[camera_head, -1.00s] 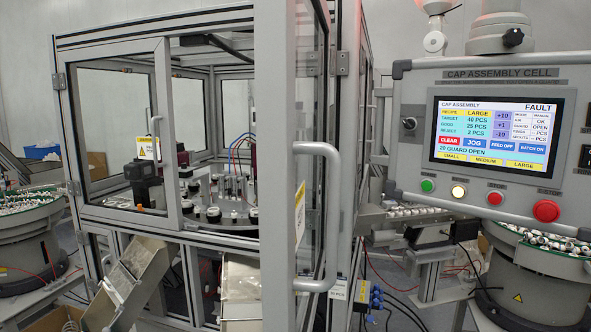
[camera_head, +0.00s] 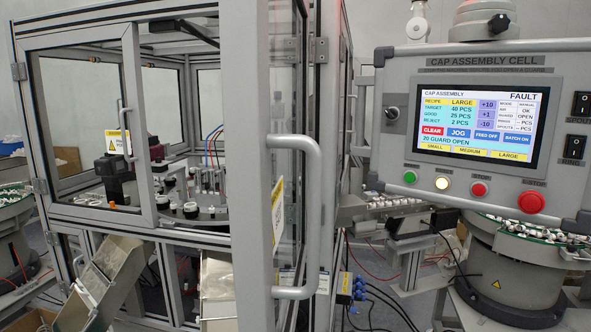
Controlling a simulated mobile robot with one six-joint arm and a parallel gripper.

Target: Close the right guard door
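The right guard door (camera_head: 243,185) stands open, swung out toward me in the middle of the view and seen nearly edge-on. Its grey frame carries a U-shaped handle (camera_head: 312,220) facing right. A yellow warning label (camera_head: 278,212) is on its pane beside the handle. The hinge side is farther back, by the cell's right corner post. The left guard door (camera_head: 90,130) looks shut in the front frame. The control panel screen (camera_head: 477,124) reads FAULT and "20 GUARD OPEN". My gripper is not in view.
The control panel (camera_head: 375,180) stands close to the right of the open door. A bowl feeder (camera_head: 520,265) is below the panel, and another (camera_head: 15,235) is at the far left. Metal chutes (camera_head: 115,275) stick out below the cell's front. Cables (camera_head: 375,305) lie on the floor at right.

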